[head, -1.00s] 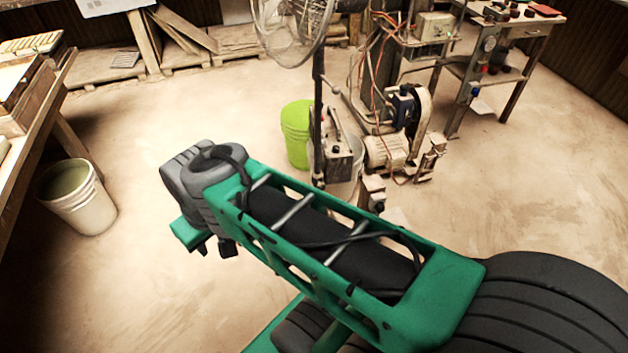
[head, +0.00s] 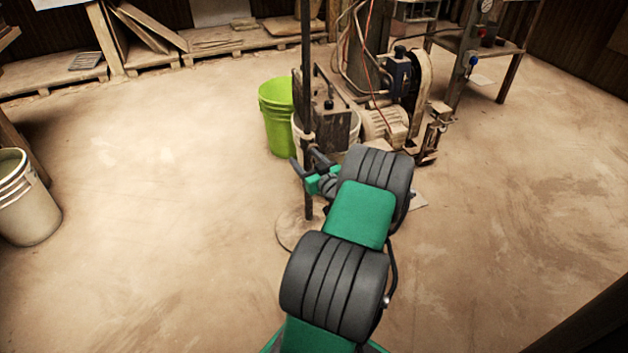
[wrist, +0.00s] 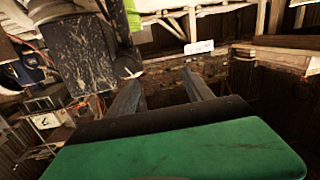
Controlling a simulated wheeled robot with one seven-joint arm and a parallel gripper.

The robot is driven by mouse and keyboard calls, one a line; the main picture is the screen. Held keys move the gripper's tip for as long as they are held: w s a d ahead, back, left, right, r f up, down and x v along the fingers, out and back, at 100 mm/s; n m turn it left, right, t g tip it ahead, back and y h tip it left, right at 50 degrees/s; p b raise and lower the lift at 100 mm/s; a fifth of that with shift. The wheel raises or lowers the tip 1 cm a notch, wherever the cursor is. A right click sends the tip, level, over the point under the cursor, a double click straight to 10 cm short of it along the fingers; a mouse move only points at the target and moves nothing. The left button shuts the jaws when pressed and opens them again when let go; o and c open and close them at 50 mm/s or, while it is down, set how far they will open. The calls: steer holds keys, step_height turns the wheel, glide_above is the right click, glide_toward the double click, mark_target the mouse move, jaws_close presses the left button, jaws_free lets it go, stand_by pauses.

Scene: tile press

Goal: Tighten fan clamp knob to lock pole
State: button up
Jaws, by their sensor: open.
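The fan's dark upright pole (head: 306,90) rises from a round base (head: 297,232) on the floor; the fan head is out of the head view. My gripper (head: 308,162) is open beside the pole at its lower part, and whether it touches cannot be told. In the wrist view my two fingers (wrist: 160,86) are apart with nothing visible between them. A dark bar, seemingly the pole (wrist: 114,28), ends near a round dark piece (wrist: 127,66) just left of the fingers. It may be the clamp knob; I cannot make out the knob in the head view.
A dirty dark box (head: 335,128) stands close behind the pole. A green bucket (head: 277,115) is left of it, and a motor (head: 385,125) with machine parts is right. A white bucket (head: 25,200) is at far left.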

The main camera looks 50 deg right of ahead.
steer(key=s+d+f+m+h, duration=0.2)
steer(key=s+d+f, duration=0.1)
steer(key=s+d, duration=0.1)
steer(key=b+x, duration=0.1)
steer(key=x, duration=0.2)
steer(key=b+x, duration=0.1)
steer(key=x, duration=0.3)
steer(key=shift+w+r, duration=0.25)
steer(key=shift+w, duration=0.05)
jaws_close()
